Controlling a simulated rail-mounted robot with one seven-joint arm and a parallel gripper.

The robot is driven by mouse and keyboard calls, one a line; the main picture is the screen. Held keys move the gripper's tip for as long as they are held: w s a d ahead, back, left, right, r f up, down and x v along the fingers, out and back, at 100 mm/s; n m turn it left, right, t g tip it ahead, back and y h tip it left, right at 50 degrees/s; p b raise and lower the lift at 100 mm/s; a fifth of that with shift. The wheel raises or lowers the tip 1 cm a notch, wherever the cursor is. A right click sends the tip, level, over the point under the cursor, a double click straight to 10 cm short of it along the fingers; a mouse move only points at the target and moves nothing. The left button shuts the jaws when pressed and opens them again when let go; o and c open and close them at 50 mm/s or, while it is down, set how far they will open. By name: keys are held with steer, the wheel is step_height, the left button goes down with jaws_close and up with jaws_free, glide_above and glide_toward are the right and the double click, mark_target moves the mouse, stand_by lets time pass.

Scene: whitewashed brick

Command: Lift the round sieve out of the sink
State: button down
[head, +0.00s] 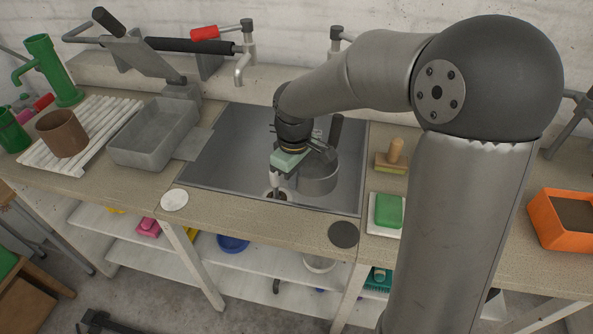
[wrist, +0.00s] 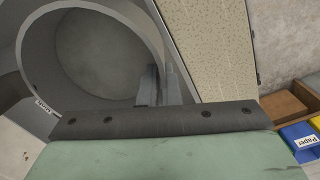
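The round sieve (head: 318,179) is a grey metal pan with a dark upright handle (head: 336,130); it sits in the right part of the sink (head: 232,150). My gripper is above it in the head view, its fingertips hidden there. In the wrist view the sieve's round rim (wrist: 90,8) fills the upper left, with a small label on its lower left side. My gripper (wrist: 158,86) shows there as narrow grey fingers at the right side of the rim. Whether they are open or closed on the rim is unclear.
A grey tray (head: 155,135) stands left of the sink. A wooden-handled brush (head: 393,158) and a green sponge (head: 389,210) lie right of it. Taps (head: 246,55) rise behind. A white disc (head: 174,200) and a dark disc (head: 343,234) lie along the front edge.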

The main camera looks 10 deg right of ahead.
steer(key=s+a+p, duration=0.1)
steer(key=s+a, duration=0.3)
steer(key=s, duration=0.7)
steer(key=s+a, duration=0.4)
steer(key=s, duration=0.8)
steer(key=shift+s+p, duration=0.15)
steer(key=shift+p, duration=0.2)
stand_by(1.0)
stand_by(0.4)
